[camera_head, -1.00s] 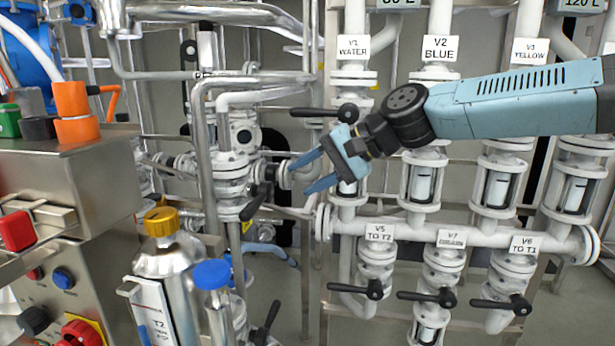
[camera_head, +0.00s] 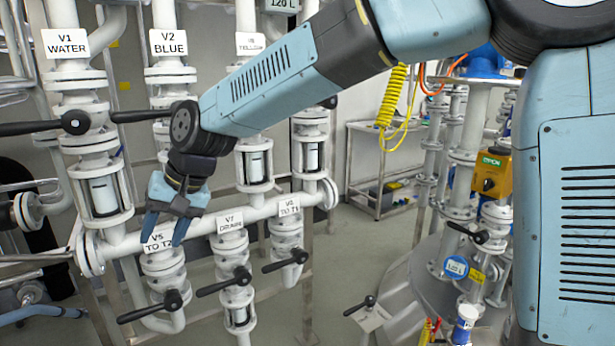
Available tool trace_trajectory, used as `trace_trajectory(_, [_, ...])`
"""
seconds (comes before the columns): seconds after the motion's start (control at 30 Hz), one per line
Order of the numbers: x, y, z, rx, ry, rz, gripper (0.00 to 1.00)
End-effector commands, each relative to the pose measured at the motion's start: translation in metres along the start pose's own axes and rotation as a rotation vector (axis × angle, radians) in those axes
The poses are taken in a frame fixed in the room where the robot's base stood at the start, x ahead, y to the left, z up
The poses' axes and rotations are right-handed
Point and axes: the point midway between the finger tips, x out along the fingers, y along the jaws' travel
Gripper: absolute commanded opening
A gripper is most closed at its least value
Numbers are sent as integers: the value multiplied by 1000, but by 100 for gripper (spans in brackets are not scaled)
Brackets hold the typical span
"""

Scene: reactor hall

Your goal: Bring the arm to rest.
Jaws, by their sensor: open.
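My gripper (camera_head: 165,232) is open and empty, with its blue fingers pointing down in front of the white pipework. In the picture it overlaps the horizontal manifold pipe and the V5 TO T2 label (camera_head: 158,243); I cannot tell the gap in depth. My blue arm (camera_head: 262,88) runs from the upper right down to the wrist. The black V2 handle (camera_head: 140,116) shows just above the wrist, and I cannot tell whether they touch. Part of the manifold is hidden behind the gripper.
The V1 WATER valve handle (camera_head: 45,127) sticks out at left. Lower black handles of V5 (camera_head: 150,306), V7 (camera_head: 224,282) and V6 (camera_head: 286,261) project forward. A yellow coiled hose (camera_head: 391,95) hangs above a metal cart (camera_head: 378,172). Open floor lies between the manifold and the grey vessel (camera_head: 400,290).

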Motion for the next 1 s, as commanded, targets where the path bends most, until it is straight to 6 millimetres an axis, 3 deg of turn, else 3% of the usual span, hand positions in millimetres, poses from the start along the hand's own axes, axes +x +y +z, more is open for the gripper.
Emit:
trace_trajectory(0.2, [-42,85,10,24,83,194,47])
trace_trajectory(0.47, [-109,175,43,87,166,381,47])
trace_trajectory(0.77, [-190,256,112,194,252,534,47])
trace_trajectory(1.0, [-240,303,188,292,317,600,47])
